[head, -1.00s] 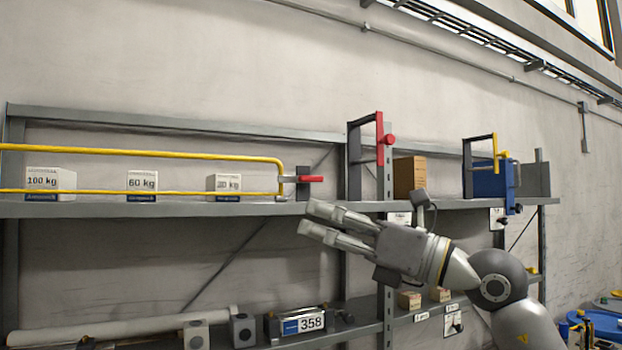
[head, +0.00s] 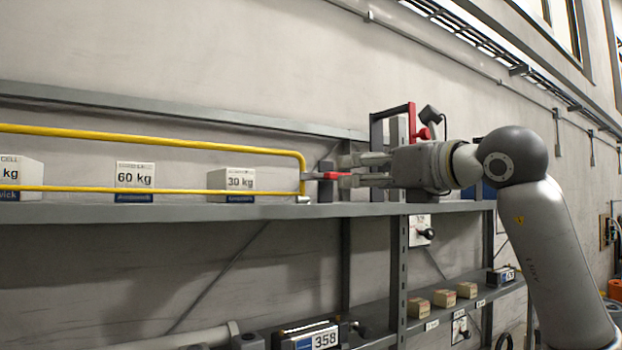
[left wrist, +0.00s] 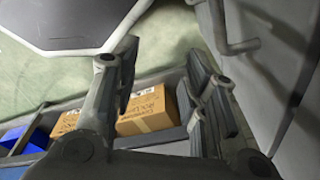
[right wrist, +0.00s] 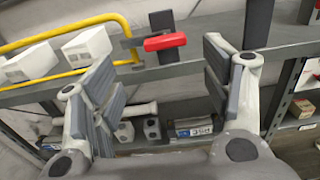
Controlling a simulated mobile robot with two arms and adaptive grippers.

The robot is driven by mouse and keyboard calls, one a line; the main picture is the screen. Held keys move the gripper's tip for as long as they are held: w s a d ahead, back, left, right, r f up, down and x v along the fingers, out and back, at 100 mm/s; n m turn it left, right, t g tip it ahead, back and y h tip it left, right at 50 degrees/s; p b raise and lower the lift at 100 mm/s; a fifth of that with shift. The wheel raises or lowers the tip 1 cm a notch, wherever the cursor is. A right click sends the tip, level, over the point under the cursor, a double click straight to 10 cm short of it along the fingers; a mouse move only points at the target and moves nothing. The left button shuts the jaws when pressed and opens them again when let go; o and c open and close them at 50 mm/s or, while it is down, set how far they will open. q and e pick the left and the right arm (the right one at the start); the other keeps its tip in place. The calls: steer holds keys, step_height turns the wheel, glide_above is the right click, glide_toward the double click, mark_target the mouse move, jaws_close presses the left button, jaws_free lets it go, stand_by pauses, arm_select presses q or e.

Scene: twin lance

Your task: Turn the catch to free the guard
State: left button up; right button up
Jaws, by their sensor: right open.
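The catch (head: 332,175) is a short red handle on a grey plate at the right end of the yellow tube guard (head: 240,147), on the upper shelf. The red handle lies level and also shows in the right wrist view (right wrist: 165,42). The guard runs left from it across the shelf front. My right gripper (head: 352,170) is open, with its fingertips at the red handle's right end in the head view. In the right wrist view its open fingers (right wrist: 168,85) have the handle ahead, between and beyond them. My left gripper (left wrist: 160,85) is open and empty, away from the catch.
White weight boxes (head: 230,180) stand behind the guard. The lower shelf (head: 455,315) holds small cartons and a box marked 358. The left wrist view shows a cardboard box (left wrist: 145,112).

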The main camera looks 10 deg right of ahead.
mark_target(341, 174)
steer(key=p+x, duration=0.2)
steer(key=x, duration=0.1)
steer(key=p+x, duration=0.2)
steer(key=x, duration=0.1)
steer(key=p+x, duration=0.2)
steer(key=x, duration=0.1)
steer(key=shift+w+d+r, duration=0.1)
steer(key=shift+d+r, duration=0.1)
steer(key=shift+r, duration=0.05)
steer(key=shift+d, duration=0.1)
steer(key=shift+c, duration=1.1)
steer(key=c, duration=0.8)
arm_select(q)
step_height(341, 174, up, 6)
steer(key=s+d, duration=0.2)
steer(key=shift+r, duration=0.15)
